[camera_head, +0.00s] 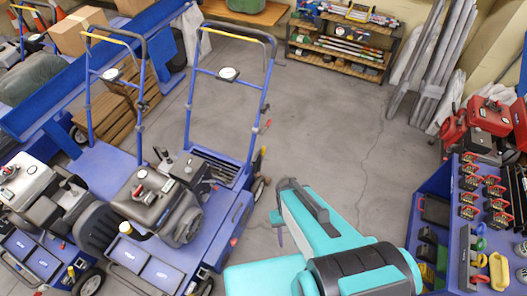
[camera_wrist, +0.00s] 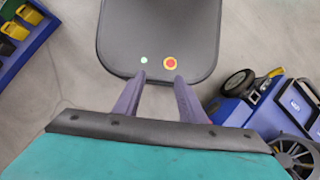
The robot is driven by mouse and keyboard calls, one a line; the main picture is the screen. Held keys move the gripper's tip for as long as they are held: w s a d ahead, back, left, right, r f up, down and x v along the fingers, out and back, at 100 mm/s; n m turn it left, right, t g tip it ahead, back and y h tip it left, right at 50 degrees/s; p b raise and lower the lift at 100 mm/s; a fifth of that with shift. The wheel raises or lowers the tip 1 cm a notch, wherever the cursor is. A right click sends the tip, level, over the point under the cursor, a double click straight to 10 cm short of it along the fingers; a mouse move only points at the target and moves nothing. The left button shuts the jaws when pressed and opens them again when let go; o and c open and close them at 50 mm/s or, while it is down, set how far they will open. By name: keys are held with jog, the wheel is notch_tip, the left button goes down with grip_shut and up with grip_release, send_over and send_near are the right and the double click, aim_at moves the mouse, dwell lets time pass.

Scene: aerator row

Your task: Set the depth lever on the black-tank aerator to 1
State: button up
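A blue aerator with a dark grey-black tank (camera_head: 152,200) and red cap stands left of centre in the head view. A second blue aerator with a pale grey tank (camera_head: 28,182) stands to its left. I cannot make out the depth lever or its setting. A small red part (camera_head: 266,125) shows on the right handle's post. My gripper (camera_wrist: 157,78) has two purple fingers apart with nothing between them.
A blue machine part with a wheel (camera_wrist: 238,83) is at the right of the wrist view. A blue tool bench (camera_head: 428,195) stands at the right. A wooden shelf (camera_head: 335,55) and leaning grey posts (camera_head: 440,60) are at the back. Grey floor (camera_head: 330,130) between them is clear.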

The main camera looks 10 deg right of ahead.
jog(key=w+a+f+m+y+b, duration=0.45)
jog(key=w+f+m+b, duration=0.25)
jog(key=w+f+b, duration=0.3)
jog(key=m+t+y+b, duration=1.25)
jog(key=m+b, duration=0.75)
jog(key=b, duration=1.1)
send_near(263, 151)
jog(key=d, duration=0.3)
jog(key=shift+s+d+f+h, duration=0.3)
jog(key=shift+s, duration=0.05)
jog(key=shift+n, duration=0.3)
jog(key=b+x, duration=0.3)
jog(key=x, duration=1)
jog(key=shift+w+a, duration=0.15)
jog(key=shift+a, duration=0.2)
jog(key=shift+c, duration=0.2)
grip_shut()
